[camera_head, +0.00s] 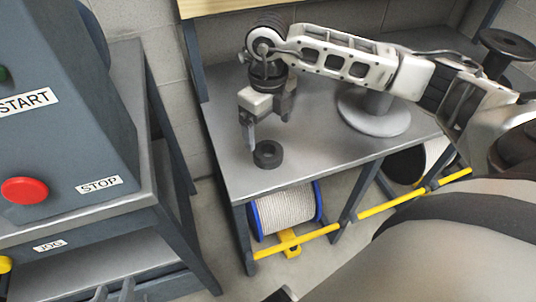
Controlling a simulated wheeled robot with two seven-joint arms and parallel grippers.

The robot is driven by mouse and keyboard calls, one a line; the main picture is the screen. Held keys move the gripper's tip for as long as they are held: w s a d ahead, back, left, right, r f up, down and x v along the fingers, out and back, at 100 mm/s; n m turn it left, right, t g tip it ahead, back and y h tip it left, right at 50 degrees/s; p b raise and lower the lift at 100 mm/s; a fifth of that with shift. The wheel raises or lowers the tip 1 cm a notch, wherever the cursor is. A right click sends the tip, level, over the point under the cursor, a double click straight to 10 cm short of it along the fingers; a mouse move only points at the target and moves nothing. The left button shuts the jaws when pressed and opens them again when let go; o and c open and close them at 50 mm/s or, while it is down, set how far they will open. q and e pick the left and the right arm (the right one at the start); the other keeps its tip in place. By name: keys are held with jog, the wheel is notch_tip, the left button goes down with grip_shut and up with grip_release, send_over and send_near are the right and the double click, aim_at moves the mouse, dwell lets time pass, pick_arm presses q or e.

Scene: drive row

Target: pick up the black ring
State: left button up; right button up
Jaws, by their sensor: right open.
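The black ring (268,154) lies flat on the grey tabletop near its front left edge. My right gripper (268,131) is above the ring, open and pointing down. Its left finger reaches down close to the ring's upper left side; I cannot tell whether it touches. At the bottom left, two grey tips that look like my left gripper (115,293) just enter the view. The rest of it is cut off, so its jaw state is unclear.
The grey table (225,160) has a round grey stand (374,115) behind the arm. Below it are a white rope spool (287,212) and yellow bars (390,207). At left stands a control console with a red STOP button (25,190).

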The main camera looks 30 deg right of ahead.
aim_at(268, 145)
notch_tip(268, 145, down, 7)
jog(key=shift+r+b, duration=0.15)
jog(key=shift+b, duration=0.15)
jog(key=c, duration=1.1)
